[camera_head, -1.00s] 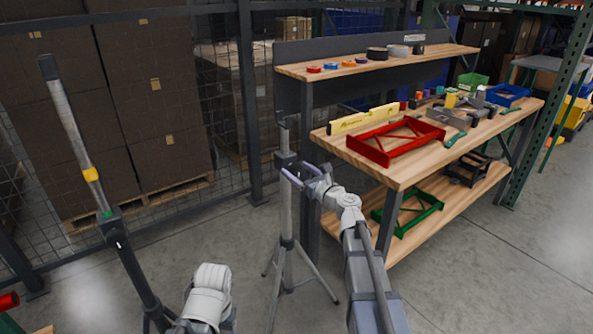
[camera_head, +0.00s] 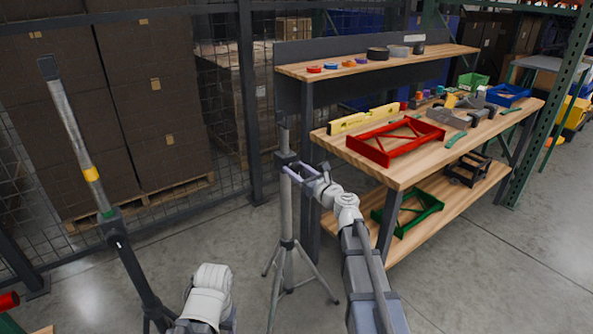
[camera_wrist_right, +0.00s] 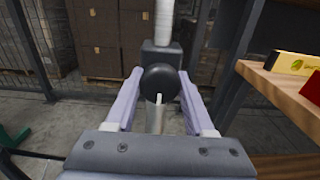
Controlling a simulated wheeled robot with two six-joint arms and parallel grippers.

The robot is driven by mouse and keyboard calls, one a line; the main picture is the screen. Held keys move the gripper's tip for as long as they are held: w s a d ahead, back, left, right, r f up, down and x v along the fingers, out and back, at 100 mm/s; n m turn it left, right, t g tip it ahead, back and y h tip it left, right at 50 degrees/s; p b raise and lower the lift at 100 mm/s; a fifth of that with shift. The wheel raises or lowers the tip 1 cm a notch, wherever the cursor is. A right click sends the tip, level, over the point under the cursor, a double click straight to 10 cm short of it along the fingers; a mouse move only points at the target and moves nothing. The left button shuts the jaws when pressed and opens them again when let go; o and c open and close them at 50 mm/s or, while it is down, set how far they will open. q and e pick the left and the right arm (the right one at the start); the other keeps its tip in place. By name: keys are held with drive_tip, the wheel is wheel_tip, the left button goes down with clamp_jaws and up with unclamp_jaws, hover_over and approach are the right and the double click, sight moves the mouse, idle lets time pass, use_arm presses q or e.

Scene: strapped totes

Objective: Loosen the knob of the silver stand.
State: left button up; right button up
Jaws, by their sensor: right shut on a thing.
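The silver stand (camera_head: 286,213) stands upright on a tripod left of the workbench. It has a dark collar (camera_head: 286,158) around its pole. In the right wrist view, its round black knob (camera_wrist_right: 160,82) faces the camera, with a pale mark pointing down. My right gripper (camera_head: 289,168) is at the collar, its two lilac fingers on either side of the knob. It also shows in the right wrist view (camera_wrist_right: 160,84), shut on the knob. Only part of my left arm shows at the bottom of the head view; its gripper is not seen.
A second stand (camera_head: 118,240), dark below with yellow and green bands, leans at the left. The wooden workbench (camera_head: 420,170) on the right carries a red frame (camera_head: 385,154) and a yellow level (camera_head: 350,122). A wire fence and stacked boxes (camera_head: 150,90) stand behind.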

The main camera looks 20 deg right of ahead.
clamp_jaws()
